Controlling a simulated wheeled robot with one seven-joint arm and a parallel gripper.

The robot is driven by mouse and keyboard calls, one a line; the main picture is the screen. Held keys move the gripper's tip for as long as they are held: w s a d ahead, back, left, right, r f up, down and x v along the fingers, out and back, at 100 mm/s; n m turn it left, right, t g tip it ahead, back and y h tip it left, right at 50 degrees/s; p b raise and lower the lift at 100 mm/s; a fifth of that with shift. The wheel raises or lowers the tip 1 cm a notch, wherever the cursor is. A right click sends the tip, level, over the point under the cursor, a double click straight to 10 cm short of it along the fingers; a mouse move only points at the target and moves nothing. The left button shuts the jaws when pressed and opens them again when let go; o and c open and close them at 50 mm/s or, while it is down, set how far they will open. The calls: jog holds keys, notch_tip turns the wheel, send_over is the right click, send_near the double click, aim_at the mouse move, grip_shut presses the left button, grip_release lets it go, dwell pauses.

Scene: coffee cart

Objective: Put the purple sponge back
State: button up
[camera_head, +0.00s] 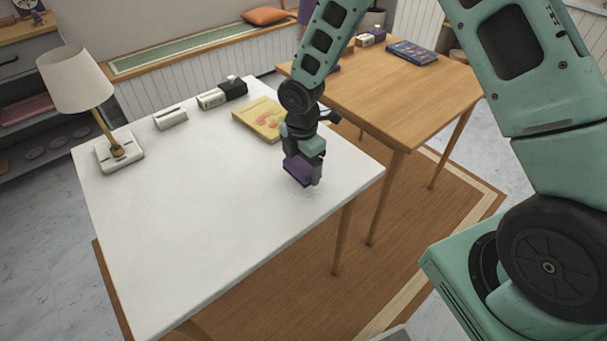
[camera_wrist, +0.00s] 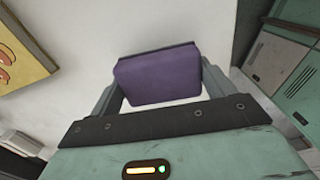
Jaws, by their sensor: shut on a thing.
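The purple sponge (camera_head: 298,171) is held in my gripper (camera_head: 303,175) over the right part of the white table (camera_head: 200,217). In the wrist view the purple sponge (camera_wrist: 158,76) sits between the two fingers of my gripper (camera_wrist: 157,80), with a dark layer along its far edge. The gripper is shut on it. I cannot tell whether the sponge touches the table or hangs just above it.
A yellow book (camera_head: 259,119) lies behind the gripper. A lamp (camera_head: 78,85), a pale block (camera_head: 170,118) and a white-and-black item (camera_head: 222,93) stand along the far edge. A wooden table (camera_head: 385,95) with a blue book (camera_head: 411,53) adjoins behind. The white table's front is clear.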

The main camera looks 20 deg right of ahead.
aim_at(302, 174)
jog(key=shift+f, duration=1.8)
jog(key=shift+f, duration=0.1)
jog(key=shift+f, duration=0.1)
jog(key=o, duration=0.9)
notch_tip(302, 174, up, 12)
jog(key=shift+r, duration=0.1)
jog(key=s+a+r+m, duration=0.2)
jog(key=s+r+m, duration=0.2)
jog(key=s, duration=0.5)
jog(key=s+a+r+m, duration=0.2)
jog(key=s+r+m, duration=0.2)
jog(key=s, duration=0.5)
jog(key=s+a+r+m, duration=0.2)
jog(key=s+r+m, duration=0.2)
jog(key=s+m, duration=0.2)
jog(key=shift+s+a+r+y, duration=0.1)
jog(key=shift+s+r+y, duration=0.1)
jog(key=shift+s, duration=0.5)
jog(key=shift+s+a+r+y, duration=0.1)
jog(key=shift+s+r, duration=0.1)
jog(key=shift+s, duration=0.5)
